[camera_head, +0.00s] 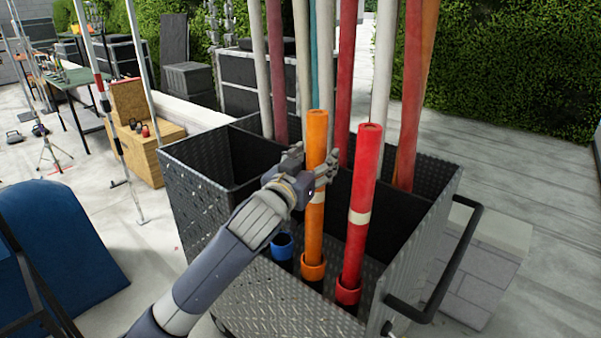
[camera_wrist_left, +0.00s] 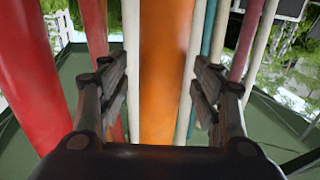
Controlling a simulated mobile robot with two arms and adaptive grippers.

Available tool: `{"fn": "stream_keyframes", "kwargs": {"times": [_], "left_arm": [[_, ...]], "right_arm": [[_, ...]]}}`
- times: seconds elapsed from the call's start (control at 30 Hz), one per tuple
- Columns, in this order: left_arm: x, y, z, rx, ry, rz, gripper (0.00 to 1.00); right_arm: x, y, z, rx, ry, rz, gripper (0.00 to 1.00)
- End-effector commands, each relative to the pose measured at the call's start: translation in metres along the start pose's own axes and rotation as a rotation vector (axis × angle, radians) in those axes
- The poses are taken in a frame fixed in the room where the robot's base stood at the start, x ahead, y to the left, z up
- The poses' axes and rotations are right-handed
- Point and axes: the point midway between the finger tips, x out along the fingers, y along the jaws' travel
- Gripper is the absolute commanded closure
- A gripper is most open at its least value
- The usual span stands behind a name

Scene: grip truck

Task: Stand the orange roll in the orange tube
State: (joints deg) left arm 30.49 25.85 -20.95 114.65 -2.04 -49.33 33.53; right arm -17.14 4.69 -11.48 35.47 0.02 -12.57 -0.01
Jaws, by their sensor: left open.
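The orange roll (camera_head: 314,228) stands upright in the cart, its lower end inside the short orange tube (camera_head: 313,266). My left gripper (camera_head: 314,166) is at the roll's upper part, with one finger on each side of it. In the left wrist view the orange roll (camera_wrist_left: 165,70) passes between the fingers of the left gripper (camera_wrist_left: 160,90). The fingers are open, with a gap on both sides of the roll. The roll's bottom end is hidden inside the tube. My right gripper is not in view.
A red roll (camera_head: 361,195) stands in a red tube (camera_head: 347,291) close to the right. An empty-looking blue tube (camera_head: 282,246) is to the left. Several tall rolls stand behind in the metal cart (camera_head: 215,190). A black handle (camera_head: 455,262) sticks out at the cart's right.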

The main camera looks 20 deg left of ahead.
Motion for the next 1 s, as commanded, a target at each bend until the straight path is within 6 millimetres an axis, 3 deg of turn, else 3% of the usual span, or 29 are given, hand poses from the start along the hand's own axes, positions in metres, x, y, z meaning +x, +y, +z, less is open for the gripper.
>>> {"fn": "stream_keyframes", "kwargs": {"times": [0.5, 0.87, 0.97, 1.0], "left_arm": [[-0.088, 0.0, 0.0, 0.001, 0.002, 0.0, 0.41], [-0.105, 0.0, 0.001, 0.001, -0.001, -0.001, 0.41], [-0.108, 0.0, 0.019, 0.001, -0.045, -0.008, 0.41], [-0.111, -0.001, 0.033, 0.002, -0.08, -0.013, 0.41]], "right_arm": [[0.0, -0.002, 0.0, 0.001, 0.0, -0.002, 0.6], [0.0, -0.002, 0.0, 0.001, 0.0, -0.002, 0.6], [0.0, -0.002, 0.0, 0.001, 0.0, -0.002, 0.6], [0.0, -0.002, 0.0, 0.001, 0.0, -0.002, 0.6]]}}
